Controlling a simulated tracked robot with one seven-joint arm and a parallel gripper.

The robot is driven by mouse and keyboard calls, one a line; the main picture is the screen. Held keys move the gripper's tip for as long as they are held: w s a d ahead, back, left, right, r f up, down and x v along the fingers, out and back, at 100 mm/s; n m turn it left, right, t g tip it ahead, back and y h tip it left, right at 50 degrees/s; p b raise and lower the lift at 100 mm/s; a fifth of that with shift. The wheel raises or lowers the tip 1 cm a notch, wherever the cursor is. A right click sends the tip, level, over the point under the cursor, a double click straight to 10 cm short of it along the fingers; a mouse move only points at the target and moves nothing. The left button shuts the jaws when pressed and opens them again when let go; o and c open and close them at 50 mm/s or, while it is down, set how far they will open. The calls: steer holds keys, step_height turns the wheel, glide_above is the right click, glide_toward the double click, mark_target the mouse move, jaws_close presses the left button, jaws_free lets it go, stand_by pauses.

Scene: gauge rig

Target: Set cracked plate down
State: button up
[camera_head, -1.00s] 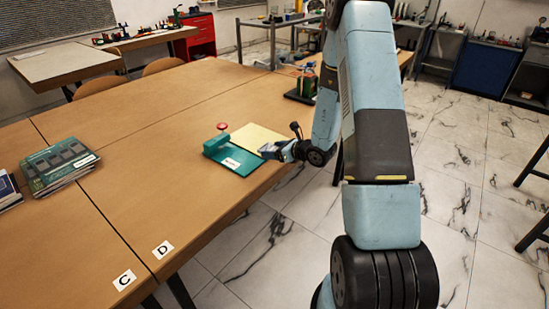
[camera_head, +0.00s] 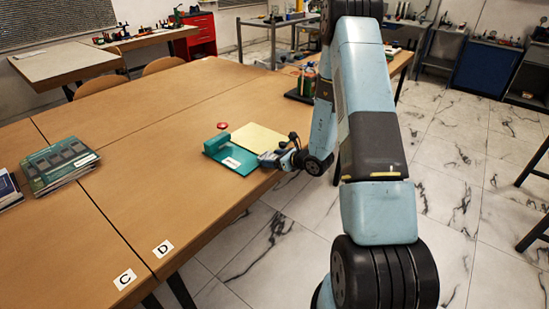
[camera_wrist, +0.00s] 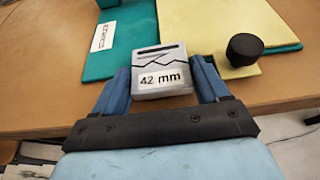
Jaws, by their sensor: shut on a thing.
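The cracked plate (camera_wrist: 160,75) is a small grey-white block with a jagged dark line and a "42 mm" label. My gripper (camera_wrist: 163,85) is shut on it, with a blue finger on each side. In the head view my gripper (camera_head: 268,159) is low by the near right table edge, beside the teal rig base. The plate is too small there to make out clearly. In the wrist view the plate overlaps the near edge of the teal base (camera_wrist: 130,38); whether it touches anything beneath cannot be told.
A black knob (camera_wrist: 244,48) stands right of my gripper. Books (camera_head: 58,165) lie at left. The table (camera_head: 150,120) between is clear.

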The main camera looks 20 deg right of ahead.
steer(key=o, duration=1.2)
steer(key=shift+c, duration=0.2)
